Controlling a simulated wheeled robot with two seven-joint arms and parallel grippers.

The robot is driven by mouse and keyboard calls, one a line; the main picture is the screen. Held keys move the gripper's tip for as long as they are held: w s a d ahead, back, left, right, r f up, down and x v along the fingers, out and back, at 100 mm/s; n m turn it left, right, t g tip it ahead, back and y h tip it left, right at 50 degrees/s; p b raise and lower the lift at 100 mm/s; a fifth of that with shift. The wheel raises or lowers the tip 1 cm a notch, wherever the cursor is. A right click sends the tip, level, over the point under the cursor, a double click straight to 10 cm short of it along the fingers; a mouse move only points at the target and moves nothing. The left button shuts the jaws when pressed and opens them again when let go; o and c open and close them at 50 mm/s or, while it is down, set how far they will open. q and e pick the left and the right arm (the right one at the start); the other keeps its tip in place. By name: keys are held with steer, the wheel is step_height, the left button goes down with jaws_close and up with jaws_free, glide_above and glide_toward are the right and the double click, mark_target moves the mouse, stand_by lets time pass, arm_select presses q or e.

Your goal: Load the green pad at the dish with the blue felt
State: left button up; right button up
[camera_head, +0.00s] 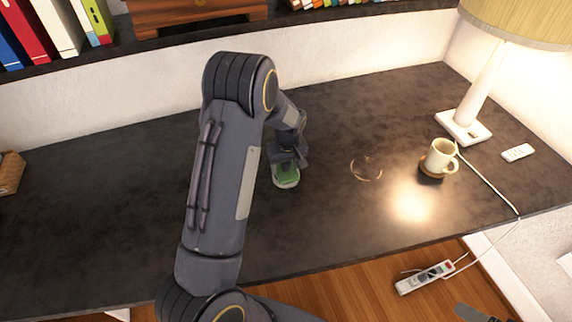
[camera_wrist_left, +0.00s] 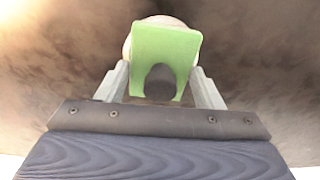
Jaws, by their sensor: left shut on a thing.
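The green pad (camera_wrist_left: 166,48) is a flat light-green piece with a dark round knob (camera_wrist_left: 160,82) on it. My left gripper (camera_wrist_left: 162,86) is shut on the green pad, with a finger at either side of its near part. Whether pad and dish touch, I cannot tell. No blue felt is visible; the dish's inside is covered.
A faint ring mark (camera_head: 366,167) lies on the dark desk (camera_head: 340,220). The desk left of my arm is mostly clear.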

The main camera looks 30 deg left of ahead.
arm_select(q)
steer(key=shift+f+b, duration=0.6)
stand_by(1.7)
steer(key=shift+r, duration=0.1)
steer(key=shift+r+p, duration=2.15)
steer(key=shift+r, duration=1.35)
steer(key=shift+d, duration=0.1)
